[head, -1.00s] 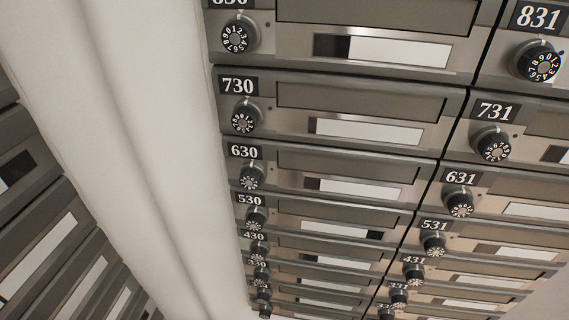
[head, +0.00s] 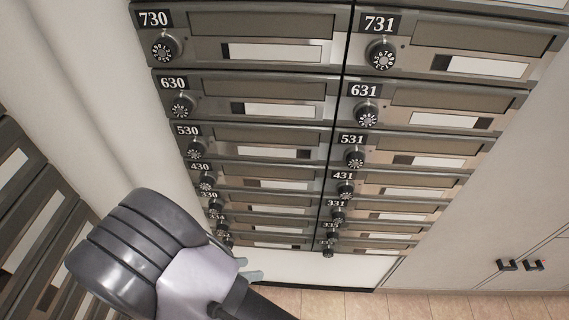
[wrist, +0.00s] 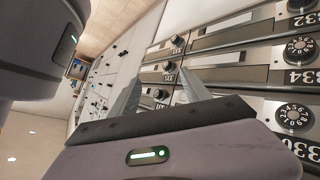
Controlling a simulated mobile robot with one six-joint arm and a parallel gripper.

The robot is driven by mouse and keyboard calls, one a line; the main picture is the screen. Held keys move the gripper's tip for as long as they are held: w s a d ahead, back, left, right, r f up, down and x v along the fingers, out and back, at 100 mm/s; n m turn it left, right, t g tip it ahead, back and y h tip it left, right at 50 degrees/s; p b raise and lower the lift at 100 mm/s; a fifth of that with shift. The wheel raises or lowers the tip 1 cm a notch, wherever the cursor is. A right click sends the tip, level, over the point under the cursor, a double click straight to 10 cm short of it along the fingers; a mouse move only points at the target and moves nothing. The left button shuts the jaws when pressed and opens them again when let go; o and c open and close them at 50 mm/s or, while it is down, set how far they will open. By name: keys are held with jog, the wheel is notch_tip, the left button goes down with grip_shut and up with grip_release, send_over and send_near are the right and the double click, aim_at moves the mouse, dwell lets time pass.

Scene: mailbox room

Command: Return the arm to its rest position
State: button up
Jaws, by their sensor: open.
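My gripper (wrist: 158,92) shows in the wrist view with its two pale fingers spread apart and nothing between them. Mailbox fronts with dials stand behind and to the right of the fingers. In the head view, my dark rounded arm link and a lighter grey part show at the lower left, in front of the lower left mailboxes. The fingers are mostly hidden there. I cannot tell the exact gap between my arm and the mailbox fronts.
A bank of metal mailboxes (head: 277,97) with numbered plates and dials fills the middle. More mailboxes (head: 45,215) stand at the left, past a pale wall (head: 75,100). White cupboards (head: 510,215) stand at the right. The tiled floor (head: 335,303) shows clear below.

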jog(key=w+d+r+g+y, duration=0.1)
jog(key=d+r+g+y, duration=0.1)
jog(key=d+r, duration=0.3)
jog(key=w+d+r+g+y, duration=0.1)
jog(key=d+r+g+y, duration=0.15)
jog(key=r, duration=0.55)
jog(key=s+d+r+n+t+y, duration=0.1)
jog(key=s+d+r+t+y, duration=0.2)
jog(key=d+r, duration=0.3)
jog(key=s+d+r+n+t+y, duration=0.1)
jog(key=s+d+r+t+y, duration=0.2)
jog(key=d+r, duration=0.4)
notch_tip(320, 180, up, 2)
jog(key=shift+s+r+y, duration=0.1)
jog(key=shift+s+y, duration=0.55)
jog(key=shift+y, duration=0.2)
jog(key=shift+a, duration=0.1)
